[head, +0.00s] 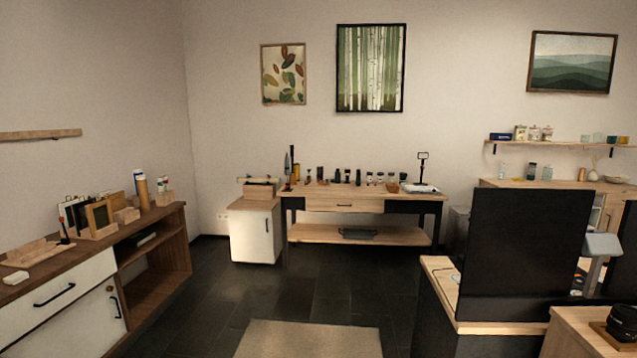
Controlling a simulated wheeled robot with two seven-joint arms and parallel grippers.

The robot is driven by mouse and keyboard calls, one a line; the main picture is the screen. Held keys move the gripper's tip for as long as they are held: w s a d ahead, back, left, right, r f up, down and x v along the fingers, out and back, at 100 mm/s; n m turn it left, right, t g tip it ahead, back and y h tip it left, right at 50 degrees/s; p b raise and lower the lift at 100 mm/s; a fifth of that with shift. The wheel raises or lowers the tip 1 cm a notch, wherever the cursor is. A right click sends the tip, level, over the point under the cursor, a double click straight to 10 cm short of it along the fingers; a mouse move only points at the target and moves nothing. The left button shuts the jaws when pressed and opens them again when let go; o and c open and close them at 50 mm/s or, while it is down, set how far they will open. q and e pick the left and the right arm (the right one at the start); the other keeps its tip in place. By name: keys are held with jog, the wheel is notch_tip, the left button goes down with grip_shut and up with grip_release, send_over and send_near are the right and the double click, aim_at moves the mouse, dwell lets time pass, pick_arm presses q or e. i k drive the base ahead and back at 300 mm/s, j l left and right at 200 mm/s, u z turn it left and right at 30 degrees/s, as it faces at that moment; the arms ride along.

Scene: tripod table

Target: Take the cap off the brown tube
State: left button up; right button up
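A tall tan-brown tube (143,193) stands upright on the dark wooden top of the sideboard (168,220) at the left. Its upper end is near a blue and white cylinder (137,179) standing by it. The tube is small in the picture, and I cannot make out a separate cap on it. A pale rod-like thing (259,180) lies level over a wooden box on the white cabinet at the back; I cannot tell whether it is a tube. Neither of my grippers is in view.
A wooden table (330,199) with several small bottles and tools stands against the back wall. A white cabinet (249,234) adjoins it. Dark panels and desks (519,255) fill the right foreground. The dark floor between, with a beige rug (310,340), is clear.

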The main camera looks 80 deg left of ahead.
aim_at(141, 184)
jog(key=i+j+u, duration=0.1)
jog(key=j+u, duration=0.3)
jog(key=i+j+u, duration=0.15)
jog(key=j+u, duration=0.2)
jog(key=j, duration=0.15)
jog(key=i+j+u, duration=0.2)
jog(key=j+u, duration=0.2)
jog(key=i+j+u, duration=0.2)
jog(key=j+u, duration=0.15)
jog(key=i+j+u, duration=0.9)
jog(key=i+u, duration=0.7)
jog(key=i, duration=0.2)
jog(key=i+u, duration=0.2)
jog(key=i, duration=0.2)
jog(key=i+l+u, duration=0.2)
jog(key=i, duration=0.25)
jog(key=i+u, duration=0.2)
jog(key=i, duration=0.2)
jog(key=i+l+u, duration=0.2)
jog(key=i, duration=0.2)
jog(key=i+l+u, duration=0.2)
jog(key=i+u, duration=0.15)
jog(key=i+l+u, duration=0.7)
jog(key=k, duration=0.1)
